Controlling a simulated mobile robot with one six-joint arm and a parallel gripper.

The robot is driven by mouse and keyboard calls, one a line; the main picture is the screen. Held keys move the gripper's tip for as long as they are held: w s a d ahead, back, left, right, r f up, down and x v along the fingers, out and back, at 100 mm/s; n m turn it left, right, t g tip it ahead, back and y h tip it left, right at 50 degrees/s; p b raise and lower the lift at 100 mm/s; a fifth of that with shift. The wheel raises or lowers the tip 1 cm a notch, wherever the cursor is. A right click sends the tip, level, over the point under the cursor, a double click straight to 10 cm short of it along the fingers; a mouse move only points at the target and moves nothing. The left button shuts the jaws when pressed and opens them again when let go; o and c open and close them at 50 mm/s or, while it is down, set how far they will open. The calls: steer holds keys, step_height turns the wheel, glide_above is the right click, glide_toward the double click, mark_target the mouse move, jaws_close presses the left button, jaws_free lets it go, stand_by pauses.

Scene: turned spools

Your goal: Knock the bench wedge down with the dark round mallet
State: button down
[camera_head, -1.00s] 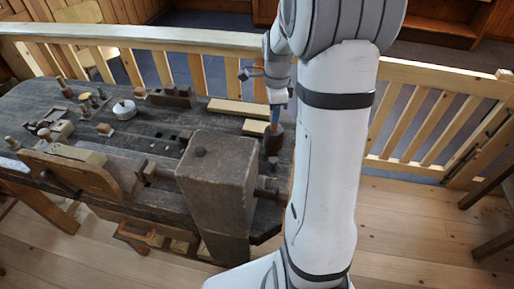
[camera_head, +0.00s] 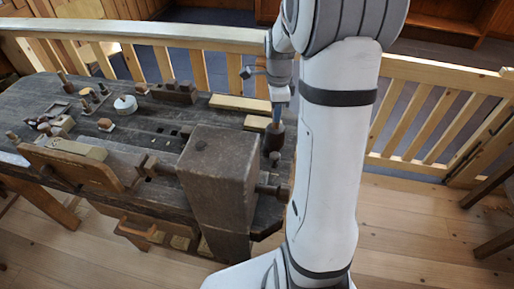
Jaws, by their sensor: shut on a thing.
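My gripper (camera_head: 279,94) is shut on the handle of the dark round mallet and holds it upright at the right end of the bench. The mallet's dark brown head (camera_head: 274,138) hangs below the jaws. A small, dark upright piece (camera_head: 274,158), which looks like the bench wedge, stands just under the head. I cannot tell whether the two touch. My own arm hides part of the bench's right end.
The worn bench (camera_head: 150,145) carries a big wooden vise block (camera_head: 216,175), a pale plank (camera_head: 240,104), a white round pot (camera_head: 125,104) and several small turned pieces at left. A wooden railing (camera_head: 150,35) runs behind. Floor is clear in front.

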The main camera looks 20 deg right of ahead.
steer(key=shift+r+p, duration=1.25)
steer(key=shift+r, duration=0.4)
stand_by(0.5)
step_height(320, 180, down, 4)
steer(key=b, duration=0.2)
steer(key=shift+r+b, duration=0.2)
steer(key=shift+b, duration=0.15)
step_height(320, 180, up, 4)
steer(key=p, duration=0.2)
steer(key=shift+f+p, duration=0.15)
steer(key=shift+p, duration=0.15)
steer(key=shift+f, duration=0.1)
